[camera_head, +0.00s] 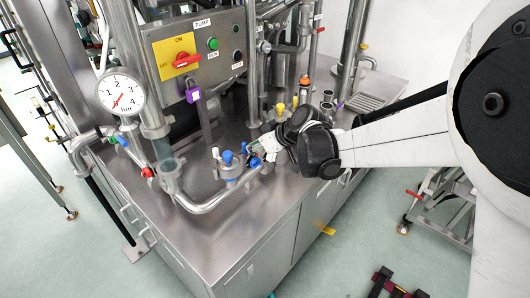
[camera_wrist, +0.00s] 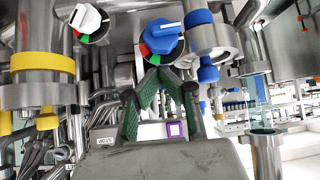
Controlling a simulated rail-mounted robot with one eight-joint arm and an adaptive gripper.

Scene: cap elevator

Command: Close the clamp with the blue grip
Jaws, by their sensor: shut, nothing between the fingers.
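A steel clamp with a blue grip (camera_wrist: 208,73) is at the upper right of the wrist view, around a vertical pipe. Whether the clamp is open or closed is unclear. My gripper (camera_wrist: 160,76) is shut and empty, with green finger pads. Its tips are left of the blue grip, close to a blue valve knob (camera_wrist: 163,36) with red and green marks. In the head view, my gripper (camera_head: 262,150) is beside the small blue-topped fittings (camera_head: 228,157) on the steel bench, and I cannot tell which blue part is the clamp grip.
A yellow-grip clamp (camera_wrist: 47,119) and a white knob (camera_wrist: 86,19) are left in the wrist view. A gauge (camera_head: 121,93), a panel with a red switch (camera_head: 186,60) and a curved steel pipe (camera_head: 213,205) surround the bench (camera_head: 255,222). Its front right surface is clear.

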